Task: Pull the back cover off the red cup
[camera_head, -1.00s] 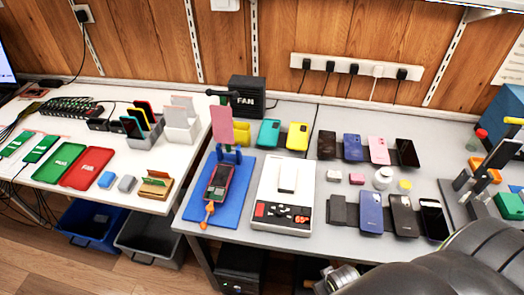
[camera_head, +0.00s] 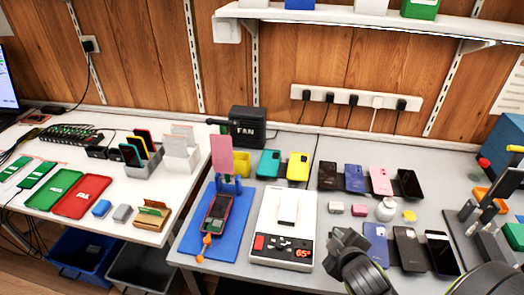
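A pink back cover (camera_head: 222,155) stands upright at the far end of the blue mat (camera_head: 240,228), just above a blue clamp-like holder (camera_head: 229,185). A phone with a red frame and dark inside (camera_head: 216,214) lies on the mat in front of it. I cannot make out a red cup on the cover; a small red piece (camera_head: 484,162) is at the far right of the bench.
Several phones, including a blue one (camera_head: 375,243), lie farther right. A black FAN box (camera_head: 248,126) stands behind. An orange-handled tool (camera_head: 206,248) lies at the mat's front.

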